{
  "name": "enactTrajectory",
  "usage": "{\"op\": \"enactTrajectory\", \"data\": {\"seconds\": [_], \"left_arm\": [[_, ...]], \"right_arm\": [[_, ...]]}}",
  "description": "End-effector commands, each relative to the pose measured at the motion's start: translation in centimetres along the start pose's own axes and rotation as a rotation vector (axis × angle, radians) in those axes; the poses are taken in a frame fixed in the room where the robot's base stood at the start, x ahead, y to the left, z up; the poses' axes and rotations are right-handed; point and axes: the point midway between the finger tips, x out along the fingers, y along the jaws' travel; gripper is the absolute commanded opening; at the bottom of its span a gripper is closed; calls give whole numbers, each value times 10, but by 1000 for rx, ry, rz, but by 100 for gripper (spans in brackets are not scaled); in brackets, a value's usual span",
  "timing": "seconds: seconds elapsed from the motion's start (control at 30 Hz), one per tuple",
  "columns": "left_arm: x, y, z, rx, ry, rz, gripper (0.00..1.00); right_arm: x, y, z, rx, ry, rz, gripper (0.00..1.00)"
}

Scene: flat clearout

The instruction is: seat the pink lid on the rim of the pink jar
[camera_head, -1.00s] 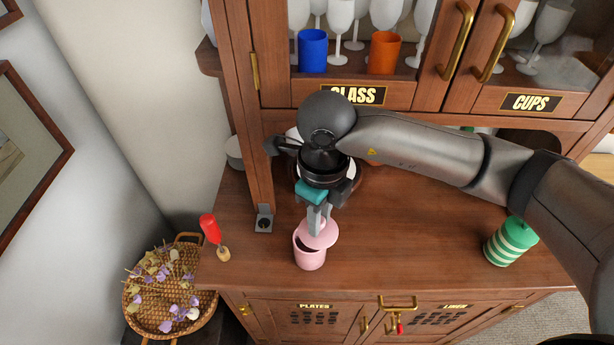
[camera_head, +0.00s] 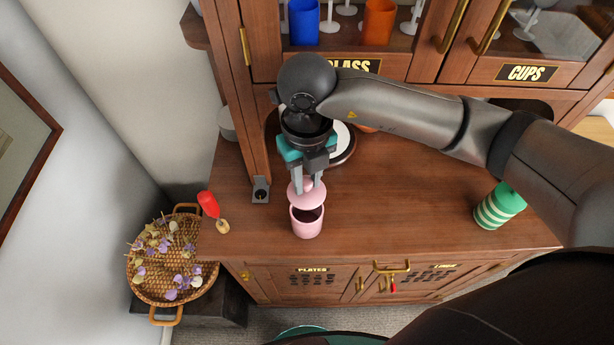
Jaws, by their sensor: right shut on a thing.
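The pink jar (camera_head: 307,224) stands upright on the wooden counter near its front edge, its dark opening partly showing. The pink lid (camera_head: 306,199) is a round disc above the back part of the jar's opening, and looks tilted. My right gripper (camera_head: 308,184) points down and is shut on the pink lid at its top. Whether the lid touches the jar's rim, I cannot tell. My left gripper is not in view.
A green-and-white striped canister (camera_head: 499,206) stands at the counter's right. A red-handled tool (camera_head: 209,205) is at its left edge. A wicker basket (camera_head: 140,288) of petals sits lower left. A cabinet post (camera_head: 251,130) rises left of my gripper.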

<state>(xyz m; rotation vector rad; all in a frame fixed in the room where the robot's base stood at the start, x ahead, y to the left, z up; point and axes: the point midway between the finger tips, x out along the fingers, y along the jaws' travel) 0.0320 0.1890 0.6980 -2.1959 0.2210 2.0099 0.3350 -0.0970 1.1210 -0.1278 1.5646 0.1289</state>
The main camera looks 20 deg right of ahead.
Motion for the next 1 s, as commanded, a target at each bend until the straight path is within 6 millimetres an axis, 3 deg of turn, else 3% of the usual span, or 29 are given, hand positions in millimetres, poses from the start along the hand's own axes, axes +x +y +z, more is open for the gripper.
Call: {"op": "enactTrajectory", "data": {"seconds": [0.5,1.0], "left_arm": [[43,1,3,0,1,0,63],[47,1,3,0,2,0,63]], "right_arm": [[45,0,0,-1,0,-1,0],[49,0,0,-1,0,-1,0]]}}
